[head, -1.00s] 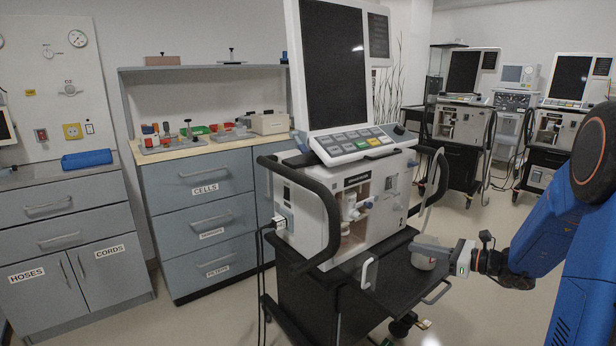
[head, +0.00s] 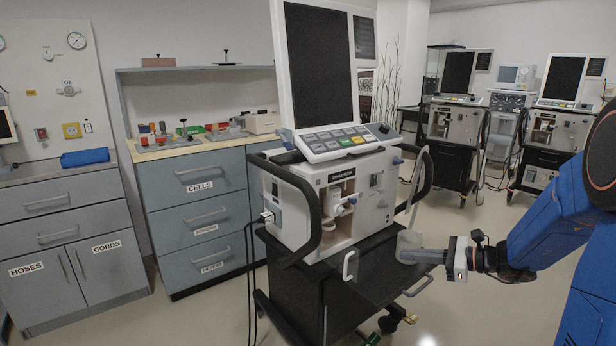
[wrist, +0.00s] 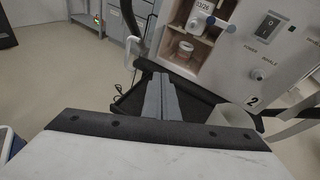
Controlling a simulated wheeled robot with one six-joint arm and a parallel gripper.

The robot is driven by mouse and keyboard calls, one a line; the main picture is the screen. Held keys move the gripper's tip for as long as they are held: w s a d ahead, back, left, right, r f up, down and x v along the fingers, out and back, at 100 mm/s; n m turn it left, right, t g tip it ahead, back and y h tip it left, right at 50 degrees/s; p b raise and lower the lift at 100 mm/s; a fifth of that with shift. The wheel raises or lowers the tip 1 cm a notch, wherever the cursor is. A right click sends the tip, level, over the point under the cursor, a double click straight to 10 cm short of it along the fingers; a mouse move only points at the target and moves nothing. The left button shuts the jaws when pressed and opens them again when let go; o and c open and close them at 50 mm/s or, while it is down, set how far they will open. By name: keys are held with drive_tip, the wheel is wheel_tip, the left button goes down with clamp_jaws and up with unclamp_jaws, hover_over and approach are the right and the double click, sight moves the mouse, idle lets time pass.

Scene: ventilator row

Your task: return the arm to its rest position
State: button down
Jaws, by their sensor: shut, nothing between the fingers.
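In the head view my gripper (head: 404,256) reaches in from the right on my blue arm (head: 550,235). Its grey fingers are shut and empty, at the right front of the near ventilator (head: 325,215). In the wrist view the closed fingers (wrist: 160,95) point toward the ventilator's dark lower shelf, below its open compartment. A translucent cup (head: 408,241) shows just behind the fingers in the head view; it stands right of them in the wrist view (wrist: 230,115). I cannot tell whether the fingers touch it.
The ventilator's cart has a white front handle (head: 348,265) and a dark side rail close to the fingers. Drawer cabinets (head: 195,220) stand at the left. More ventilators (head: 455,125) stand at the back right. Bare floor lies between them and my arm.

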drive_tip(key=s+a+n+g+h, duration=0.2)
drive_tip(key=s+a+n+g, duration=0.15)
drive_tip(key=s+n, duration=0.45)
drive_tip(key=s+a+n+g+h, duration=0.25)
drive_tip(key=s+a+n, duration=0.2)
drive_tip(key=s, duration=0.75)
drive_tip(key=s+d+r+n+t+h, duration=0.1)
drive_tip(key=s+d+n+h, duration=0.3)
drive_tip(key=s+n, duration=0.1)
drive_tip(key=s+d+r+n+t+h, duration=0.1)
drive_tip(key=s+d+n+t+h, duration=0.1)
drive_tip(key=s, duration=0.6)
drive_tip(key=d+n+h, duration=0.1)
drive_tip(key=n+h, duration=0.1)
drive_tip(key=n, duration=0.1)
drive_tip(key=shift+d, duration=0.4)
